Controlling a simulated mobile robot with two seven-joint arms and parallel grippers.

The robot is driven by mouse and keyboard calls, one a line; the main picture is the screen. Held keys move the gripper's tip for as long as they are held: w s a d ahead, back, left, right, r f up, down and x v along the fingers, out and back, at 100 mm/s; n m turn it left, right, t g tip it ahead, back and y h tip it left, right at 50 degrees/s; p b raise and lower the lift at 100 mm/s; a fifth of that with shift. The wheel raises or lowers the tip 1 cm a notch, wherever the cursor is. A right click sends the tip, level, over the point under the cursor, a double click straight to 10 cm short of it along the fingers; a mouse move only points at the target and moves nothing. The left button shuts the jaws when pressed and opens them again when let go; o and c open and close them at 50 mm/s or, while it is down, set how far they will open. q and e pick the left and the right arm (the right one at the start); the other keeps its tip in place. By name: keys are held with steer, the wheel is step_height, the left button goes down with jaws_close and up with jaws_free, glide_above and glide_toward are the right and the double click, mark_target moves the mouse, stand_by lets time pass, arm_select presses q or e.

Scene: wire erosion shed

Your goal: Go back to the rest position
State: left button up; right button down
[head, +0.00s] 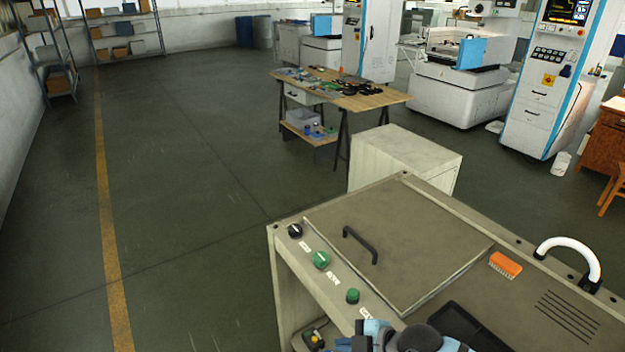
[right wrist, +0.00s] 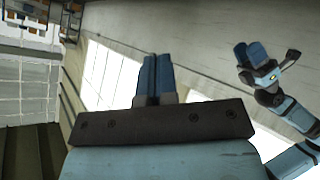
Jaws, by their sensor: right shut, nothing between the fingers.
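My right gripper (head: 352,344) shows at the bottom edge of the head view, in front of the workbench-like cabinet, partly cut off by the frame. In the right wrist view its two dark blue fingers (right wrist: 155,76) lie side by side, shut with nothing between them. My left gripper (right wrist: 251,54) shows at the upper right of the right wrist view, with blue fingers raised; whether they are apart is not clear. The left gripper is not in the head view.
The cabinet (head: 465,291) has a lid with a black handle (head: 360,245), green knobs, an orange brush (head: 505,264) and a white curved handle (head: 568,248). A pale box (head: 405,160) and a wooden table (head: 365,98) stand behind. The floor at left is clear.

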steer(key=s+d+f+m+t+h, duration=0.3)
steer(key=s+d+m, duration=0.3)
steer(key=s+m, duration=0.2)
steer(key=s+d+f+m+t+h, duration=0.3)
steer(key=s+d+f+m, duration=0.3)
steer(key=s+d+m, duration=0.1)
steer(key=shift+s+f+m+h, duration=0.3)
steer(key=shift+s+m+h, duration=0.1)
steer(key=shift+s+m, duration=0.45)
